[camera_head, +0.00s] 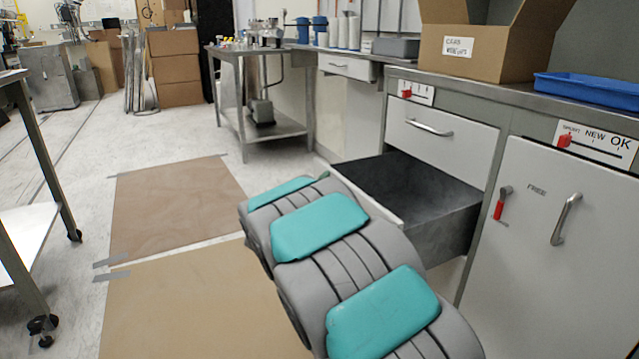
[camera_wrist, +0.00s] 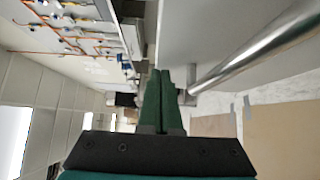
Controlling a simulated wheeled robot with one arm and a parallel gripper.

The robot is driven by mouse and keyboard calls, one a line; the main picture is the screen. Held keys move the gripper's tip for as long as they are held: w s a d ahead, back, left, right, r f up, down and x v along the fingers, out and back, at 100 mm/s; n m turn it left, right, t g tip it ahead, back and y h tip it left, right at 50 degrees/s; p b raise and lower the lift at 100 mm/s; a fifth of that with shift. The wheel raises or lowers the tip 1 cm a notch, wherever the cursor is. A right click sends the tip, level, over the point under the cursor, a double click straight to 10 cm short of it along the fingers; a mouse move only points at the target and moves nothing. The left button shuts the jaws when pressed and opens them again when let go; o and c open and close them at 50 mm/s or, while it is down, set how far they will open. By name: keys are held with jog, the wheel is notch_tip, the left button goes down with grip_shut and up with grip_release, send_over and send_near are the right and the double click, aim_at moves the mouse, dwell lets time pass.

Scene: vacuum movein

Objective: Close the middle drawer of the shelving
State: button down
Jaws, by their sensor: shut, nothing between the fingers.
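The middle drawer (camera_head: 425,195) of the grey shelving is pulled well out below a shut top drawer, and its dark inside looks empty. My arm crosses in front of it in the head view and hides most of its front and my gripper. In the wrist view my gripper (camera_wrist: 165,74) has its dark green fingers together with nothing between them. A pale flat panel (camera_wrist: 205,35) with a metal bar handle (camera_wrist: 250,52) lies close to the right of the fingers. It looks like a drawer front, but I cannot tell whether the fingers touch it.
The shut top drawer (camera_head: 440,135) and a shut cabinet door (camera_head: 555,225) flank the opening. A cardboard box (camera_head: 490,45) and a blue tray (camera_head: 590,88) stand on the counter. A steel table (camera_head: 262,90) is behind. Brown floor sheets (camera_head: 175,205) lie on open floor at left.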

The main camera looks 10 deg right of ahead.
jog(key=shift+d, duration=0.1)
jog(key=shift+w+d+r+p, duration=0.1)
jog(key=shift+d+p, duration=0.2)
jog(key=shift+p, duration=0.05)
jog(key=w+d+p, duration=0.3)
jog(key=d+p, duration=0.1)
jog(key=d, duration=0.6)
jog(key=w+d+p, duration=0.3)
jog(key=d+p, duration=0.1)
jog(key=d, duration=0.6)
jog(key=shift+w+d+p, duration=0.3)
jog(key=shift+w+p, duration=0.05)
jog(key=shift+a, duration=0.1)
